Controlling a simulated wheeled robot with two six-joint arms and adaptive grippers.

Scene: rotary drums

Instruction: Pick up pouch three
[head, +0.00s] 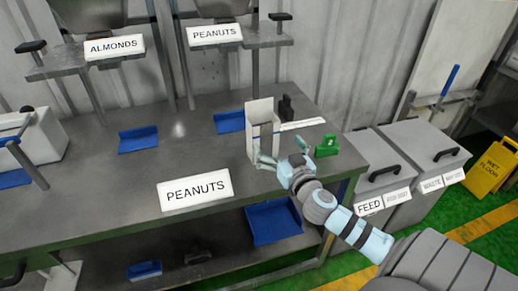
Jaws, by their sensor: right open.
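No label reading three can be made out, so I cannot tell which thing is pouch three. A tall white upright holder or packet (261,112) stands on the grey table near its right end. It has a dark grey area on its front. My right gripper (279,153) is open just in front and to the right of it, with one finger close to its lower front. I cannot tell whether they touch. My left gripper is not in view.
A green block (327,147) and a black device (286,108) stand close to my right gripper. Blue trays (138,140) lie on the table (100,190), and a PEANUTS sign (195,190) is at its front. FEED (378,165) and WASTE (428,150) bins stand at right. The table's middle is clear.

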